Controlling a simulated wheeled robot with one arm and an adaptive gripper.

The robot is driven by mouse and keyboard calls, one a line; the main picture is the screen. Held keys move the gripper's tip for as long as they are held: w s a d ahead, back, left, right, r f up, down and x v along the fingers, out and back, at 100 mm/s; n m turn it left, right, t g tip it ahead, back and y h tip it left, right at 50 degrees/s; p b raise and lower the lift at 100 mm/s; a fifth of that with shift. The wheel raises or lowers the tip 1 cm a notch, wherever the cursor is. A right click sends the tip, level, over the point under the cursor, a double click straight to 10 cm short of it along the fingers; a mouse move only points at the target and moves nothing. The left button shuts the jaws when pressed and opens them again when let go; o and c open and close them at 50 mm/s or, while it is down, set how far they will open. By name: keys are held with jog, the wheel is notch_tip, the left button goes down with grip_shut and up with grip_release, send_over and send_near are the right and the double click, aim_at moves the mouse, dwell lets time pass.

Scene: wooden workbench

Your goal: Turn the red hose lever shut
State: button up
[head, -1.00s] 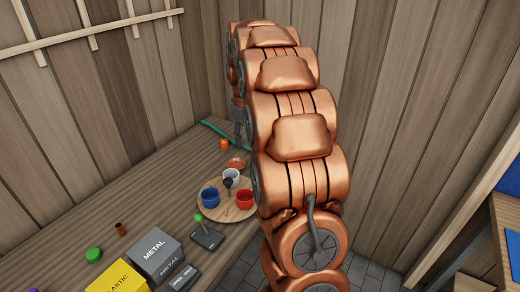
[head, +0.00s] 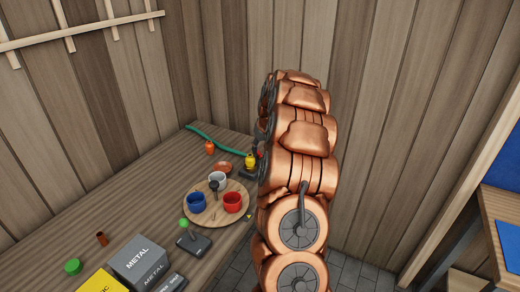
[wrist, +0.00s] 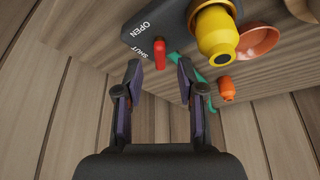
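The red lever (wrist: 160,54) stands out from a dark plate (wrist: 143,24) marked OPEN and SHUT in the wrist view, near the word SHUT. A yellow fitting (wrist: 217,38) is on its right. My gripper (wrist: 158,68) is open, with a fingertip on either side of the lever's end in the picture and a gap on both sides. I cannot tell how deep the lever is between them. In the head view the yellow fitting (head: 250,161) shows beside my arm, with a bit of the red lever (head: 259,153); my gripper is mostly hidden there.
A green hose (head: 215,144) runs along the bench's back. An orange item (head: 210,147) and a copper bowl (head: 223,167) lie nearby. A round wooden tray (head: 216,213) with mugs, a green-knobbed joystick (head: 184,224) and a METAL box (head: 138,264) are closer.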

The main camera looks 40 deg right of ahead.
aim_at(259, 156)
jog(key=shift+x, duration=1.2)
grip_shut()
